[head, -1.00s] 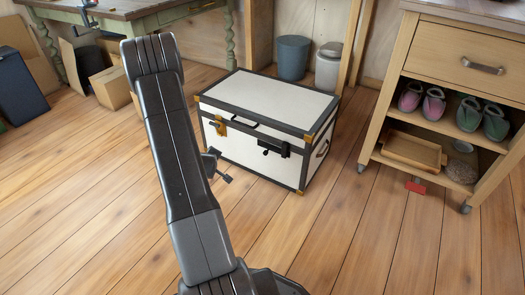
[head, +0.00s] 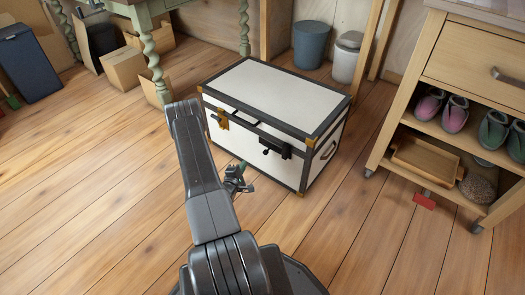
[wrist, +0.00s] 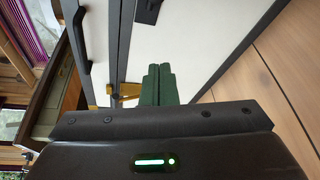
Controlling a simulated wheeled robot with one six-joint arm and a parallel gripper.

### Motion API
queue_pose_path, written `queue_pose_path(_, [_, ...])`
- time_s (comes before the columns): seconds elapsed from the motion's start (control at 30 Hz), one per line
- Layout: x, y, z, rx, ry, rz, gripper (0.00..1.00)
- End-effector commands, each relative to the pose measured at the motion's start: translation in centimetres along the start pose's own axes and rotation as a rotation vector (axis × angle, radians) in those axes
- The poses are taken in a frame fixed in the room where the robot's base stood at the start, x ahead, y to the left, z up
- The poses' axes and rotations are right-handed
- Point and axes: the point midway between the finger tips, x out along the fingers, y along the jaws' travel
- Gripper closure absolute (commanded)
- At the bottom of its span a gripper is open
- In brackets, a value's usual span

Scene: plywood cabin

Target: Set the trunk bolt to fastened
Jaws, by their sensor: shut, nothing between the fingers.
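A white trunk (head: 235,140) with dark edging and brass corners stands shut on the floor in the head view. The black trunk bolt (head: 284,150) sits at the right of its front, with a small knob at its left end. A brass catch (head: 222,119) is at the left of the front, and also shows in the wrist view (wrist: 125,90). My gripper (head: 240,183) is in front of the trunk, low and left of the bolt, apart from it. Its dark green fingers (wrist: 157,85) are together and empty in the wrist view. The bolt's exact setting is too small to tell.
A wooden shelf cart (head: 390,135) with slippers and a tray stands at the right. Two bins (head: 310,45) stand behind the trunk. A green-legged table (head: 160,60) and cardboard boxes (head: 123,68) are at the back left.

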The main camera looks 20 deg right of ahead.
Motion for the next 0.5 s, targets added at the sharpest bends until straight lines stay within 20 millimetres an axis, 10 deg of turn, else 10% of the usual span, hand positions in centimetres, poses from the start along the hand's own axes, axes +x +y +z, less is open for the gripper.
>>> queue_pose_path(0.5, [-0.43,-1.03,0.48,-0.058,-0.030,0.030,1.00])
